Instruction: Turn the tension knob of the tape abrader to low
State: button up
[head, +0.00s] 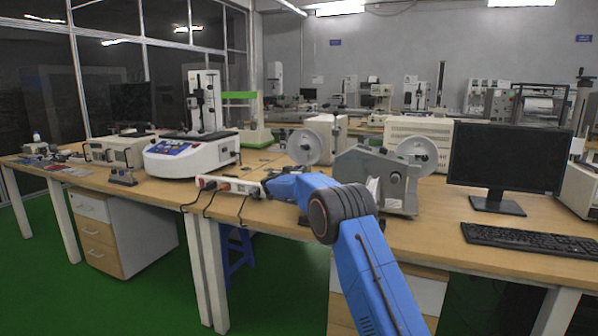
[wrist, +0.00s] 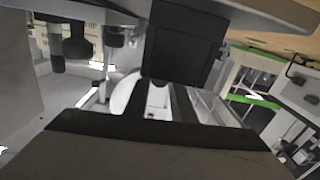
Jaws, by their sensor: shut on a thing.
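The tape abrader (head: 350,160) is a grey machine with two pale reels, standing on the wooden bench in the head view.
A white power strip (head: 228,185) with cables lies at the bench's front edge. A white tester (head: 190,155) with a blue panel stands to the left. A monitor (head: 508,158) and a keyboard (head: 525,240) are at the right.

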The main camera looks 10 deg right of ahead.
jog(key=shift+n, duration=0.3)
jog(key=n, duration=0.6)
jog(key=shift+n, duration=0.3)
jog(key=n, duration=0.6)
jog(key=shift+a, duration=0.1)
jog(key=n, duration=0.5)
jog(key=shift+f+n, duration=0.1)
jog(key=shift+n, duration=2.7)
jog(key=shift+f, duration=0.1)
jog(key=o, duration=1.1)
jog(key=shift+c, duration=0.2)
